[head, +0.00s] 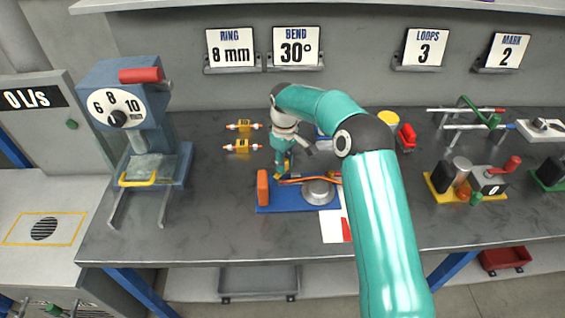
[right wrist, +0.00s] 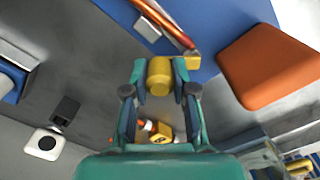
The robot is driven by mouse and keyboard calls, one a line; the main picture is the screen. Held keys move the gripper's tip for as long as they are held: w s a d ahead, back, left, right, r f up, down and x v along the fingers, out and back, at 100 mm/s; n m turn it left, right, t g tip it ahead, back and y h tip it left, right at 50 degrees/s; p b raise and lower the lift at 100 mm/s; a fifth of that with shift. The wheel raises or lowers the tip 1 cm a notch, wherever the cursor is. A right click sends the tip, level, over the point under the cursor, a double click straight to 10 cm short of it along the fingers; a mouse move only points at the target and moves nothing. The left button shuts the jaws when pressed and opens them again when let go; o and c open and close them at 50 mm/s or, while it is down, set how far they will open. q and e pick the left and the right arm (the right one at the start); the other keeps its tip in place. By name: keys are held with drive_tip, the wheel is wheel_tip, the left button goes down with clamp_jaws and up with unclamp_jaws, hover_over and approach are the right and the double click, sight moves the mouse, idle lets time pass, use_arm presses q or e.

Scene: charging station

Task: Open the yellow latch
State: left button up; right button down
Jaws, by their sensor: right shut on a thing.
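The yellow latch (right wrist: 159,76) shows in the right wrist view as a short, rounded yellow piece between my two fingers. In the head view it is a small yellow patch (head: 285,165) at the back left of the blue bending fixture (head: 270,208), partly hidden by my gripper. My right gripper (head: 283,158) points down over that spot and is shut on the yellow piece. How far the latch is turned cannot be told. My left gripper is not in view.
The fixture carries an orange block (head: 263,187), a round grey disc (head: 318,192) and an orange-copper rod (head: 300,180). Two small yellow-tagged parts (head: 242,146) lie behind left. A blue press (head: 125,110) stands left. Bare bench (head: 215,215) lies between press and fixture.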

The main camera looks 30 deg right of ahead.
drive_tip(key=m, duration=0.4)
drive_tip(key=shift+m, duration=1.9)
drive_tip(key=c, duration=0.9)
unclamp_jaws()
drive_tip(key=shift+c, duration=0.2)
wheel_tip(320, 180, up, 12)
